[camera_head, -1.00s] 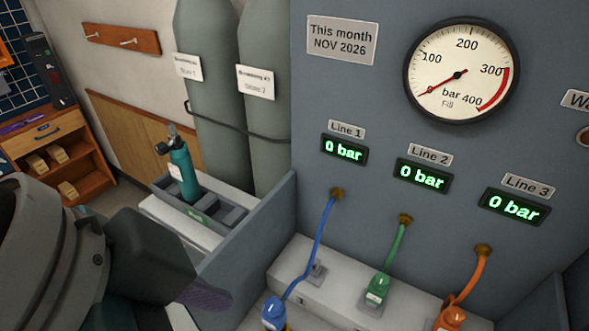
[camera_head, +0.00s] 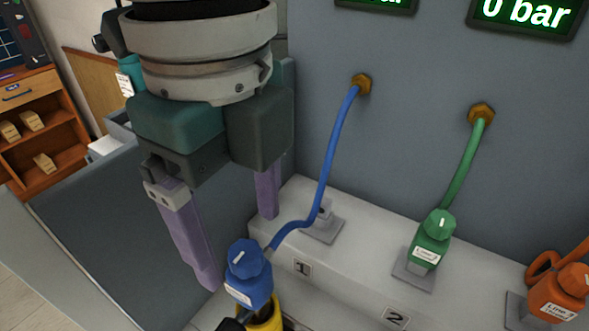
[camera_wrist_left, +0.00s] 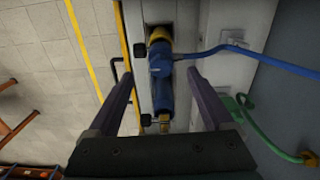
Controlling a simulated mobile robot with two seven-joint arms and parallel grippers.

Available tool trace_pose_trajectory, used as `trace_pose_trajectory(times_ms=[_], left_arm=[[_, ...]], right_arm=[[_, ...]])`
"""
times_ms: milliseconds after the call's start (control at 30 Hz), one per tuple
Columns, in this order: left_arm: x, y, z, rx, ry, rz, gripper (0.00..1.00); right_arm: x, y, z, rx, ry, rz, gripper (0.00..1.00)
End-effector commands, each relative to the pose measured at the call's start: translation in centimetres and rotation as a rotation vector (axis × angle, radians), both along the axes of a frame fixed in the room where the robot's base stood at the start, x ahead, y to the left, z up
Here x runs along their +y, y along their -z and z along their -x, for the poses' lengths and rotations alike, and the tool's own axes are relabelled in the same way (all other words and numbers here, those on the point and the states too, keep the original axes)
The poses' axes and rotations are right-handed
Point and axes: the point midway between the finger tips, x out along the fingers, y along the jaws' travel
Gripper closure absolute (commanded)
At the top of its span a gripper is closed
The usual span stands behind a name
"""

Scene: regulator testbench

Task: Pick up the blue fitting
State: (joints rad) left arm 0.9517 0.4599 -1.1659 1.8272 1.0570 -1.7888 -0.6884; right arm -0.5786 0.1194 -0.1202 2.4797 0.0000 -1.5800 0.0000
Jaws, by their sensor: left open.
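The blue fitting (camera_head: 249,285), with a round knob on top and a blue hose from its side, sits upright at a yellow ring (camera_head: 266,318) at the bottom of the head view. My left gripper (camera_head: 238,250) is open, its two purple fingers pointing down, one left of the fitting and one behind it. In the left wrist view the blue fitting (camera_wrist_left: 161,88) lies between the spread fingers (camera_wrist_left: 158,70), with gaps on both sides. I cannot tell how far the fingertips are above or beside it. My right gripper is not in view.
The blue hose (camera_head: 325,170) runs to the grey panel (camera_head: 410,130), close to the left fingers. A green fitting (camera_head: 431,245) and an orange fitting (camera_head: 558,292) stand on the bench (camera_head: 345,285) to the right. A low grey side wall (camera_head: 95,220) is at the left.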

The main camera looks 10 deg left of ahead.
Motion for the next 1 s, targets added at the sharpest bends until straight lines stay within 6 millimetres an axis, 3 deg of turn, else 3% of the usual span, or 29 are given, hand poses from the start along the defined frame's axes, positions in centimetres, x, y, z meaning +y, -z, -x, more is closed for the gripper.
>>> trace_pose_trajectory(times_ms=[500, 767, 1000], left_arm=[[0.2, 6.6, -0.2, -0.002, -0.001, 0.001, 0.15], [0.1, 7.0, -0.2, -0.003, -0.001, 0.002, 0.15], [0.1, 7.0, -0.2, -0.003, -0.001, 0.002, 0.39]], right_arm=[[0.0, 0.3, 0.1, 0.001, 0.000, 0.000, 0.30], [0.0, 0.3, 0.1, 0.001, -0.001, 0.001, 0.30], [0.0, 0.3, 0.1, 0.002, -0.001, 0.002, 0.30]])
